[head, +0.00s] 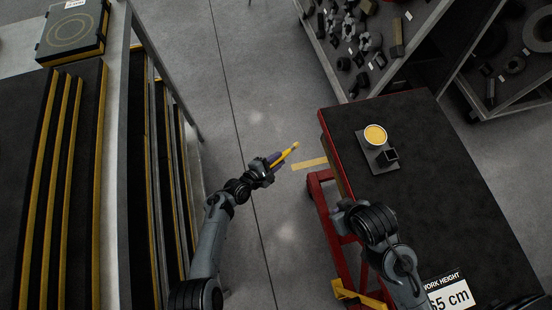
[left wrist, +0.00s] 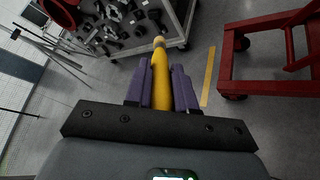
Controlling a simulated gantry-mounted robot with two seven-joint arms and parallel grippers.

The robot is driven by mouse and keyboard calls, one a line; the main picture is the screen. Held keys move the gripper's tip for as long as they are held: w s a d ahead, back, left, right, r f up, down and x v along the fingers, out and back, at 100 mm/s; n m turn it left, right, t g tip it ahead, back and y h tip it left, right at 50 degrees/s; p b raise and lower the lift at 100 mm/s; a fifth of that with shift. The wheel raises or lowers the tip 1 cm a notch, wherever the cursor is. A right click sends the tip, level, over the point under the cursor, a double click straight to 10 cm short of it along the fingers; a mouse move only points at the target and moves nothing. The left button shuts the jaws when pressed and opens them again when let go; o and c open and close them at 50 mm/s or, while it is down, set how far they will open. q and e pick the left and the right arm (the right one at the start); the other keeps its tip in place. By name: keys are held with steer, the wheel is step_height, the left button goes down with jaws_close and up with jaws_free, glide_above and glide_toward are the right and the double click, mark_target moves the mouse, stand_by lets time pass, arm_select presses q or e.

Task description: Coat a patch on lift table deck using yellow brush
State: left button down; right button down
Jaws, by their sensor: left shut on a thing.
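The yellow brush (head: 284,155) is held in my left gripper (head: 270,164), over the grey floor to the left of the lift table. In the left wrist view the brush (left wrist: 160,78) lies between the purple fingers of the left gripper (left wrist: 161,92), its tip pointing away from the wrist. The lift table deck (head: 440,170) is black with a red edge. A round pot of yellow material (head: 375,135) stands on a grey plate on the deck. My right arm reaches over the deck's near left edge; its gripper is not clearly seen.
A small black block (head: 388,156) sits by the pot. A rack with black and yellow panels (head: 60,190) stands at left. Shelves of metal parts (head: 350,40) stand at the back. A work height sign (head: 450,292) is at front right. Open floor lies between rack and table.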

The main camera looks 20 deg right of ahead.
arm_select(q)
steer(key=shift+h, duration=0.4)
steer(key=d+r, duration=0.1)
steer(key=s+d+r, duration=0.1)
steer(key=d, duration=0.1)
steer(key=shift+d+r, duration=0.25)
steer(key=shift+d, duration=0.05)
steer(key=shift+s, duration=0.1)
steer(key=shift+a, duration=0.1)
steer(key=shift+a+p, duration=0.65)
steer(key=shift+a, duration=0.75)
steer(key=shift+w+r, duration=0.1)
steer(key=shift+w, duration=0.1)
